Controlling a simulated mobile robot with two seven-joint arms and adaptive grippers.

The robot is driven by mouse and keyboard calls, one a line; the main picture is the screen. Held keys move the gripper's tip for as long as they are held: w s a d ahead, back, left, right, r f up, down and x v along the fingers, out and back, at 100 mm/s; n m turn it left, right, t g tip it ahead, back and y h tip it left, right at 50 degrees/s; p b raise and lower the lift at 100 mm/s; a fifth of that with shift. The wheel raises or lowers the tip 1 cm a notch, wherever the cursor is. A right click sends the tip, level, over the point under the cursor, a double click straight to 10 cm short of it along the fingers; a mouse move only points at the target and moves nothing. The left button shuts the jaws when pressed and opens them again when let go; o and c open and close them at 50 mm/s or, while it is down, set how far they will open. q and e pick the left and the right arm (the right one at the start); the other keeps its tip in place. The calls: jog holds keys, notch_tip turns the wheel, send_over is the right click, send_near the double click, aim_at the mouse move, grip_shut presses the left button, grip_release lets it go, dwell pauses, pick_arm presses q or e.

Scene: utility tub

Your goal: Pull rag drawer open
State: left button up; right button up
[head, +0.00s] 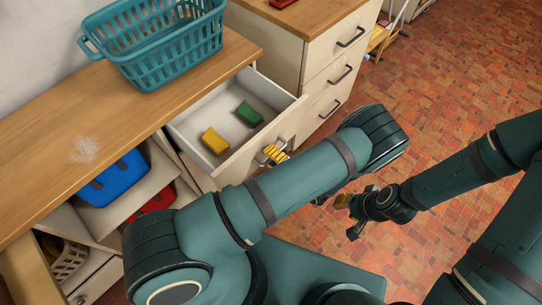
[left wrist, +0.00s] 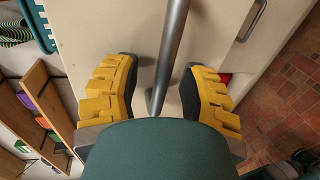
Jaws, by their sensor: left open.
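A drawer (head: 228,158) under the wooden counter stands pulled out, with a yellow cloth or sponge (head: 215,141) and a green one (head: 249,114) inside. My left gripper (head: 275,154) is at its front, mostly hidden behind my left forearm. In the left wrist view, the open yellow fingers of my left gripper (left wrist: 166,88) stand on both sides of the grey bar handle (left wrist: 173,45), with gaps showing. My right gripper (head: 352,207) hangs over the floor, away from the drawer; its finger opening is unclear.
A teal basket (head: 160,42) stands on the counter (head: 40,130). Below are a blue bin (head: 114,180) and a red item (head: 150,203). Another cabinet with several closed drawers (head: 322,75) adjoins on the right. The brick floor (head: 440,90) to the right is clear.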

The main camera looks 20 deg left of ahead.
aim_at(263, 137)
pick_arm(q)
jog(key=o, duration=0.3)
notch_tip(263, 137, up, 6)
jog(key=shift+w+r, duration=0.15)
jog(key=shift+r, duration=0.05)
notch_tip(263, 137, up, 2)
jog(key=shift+r, duration=0.25)
jog(key=c, duration=0.3)
jog(key=shift+r, duration=0.6)
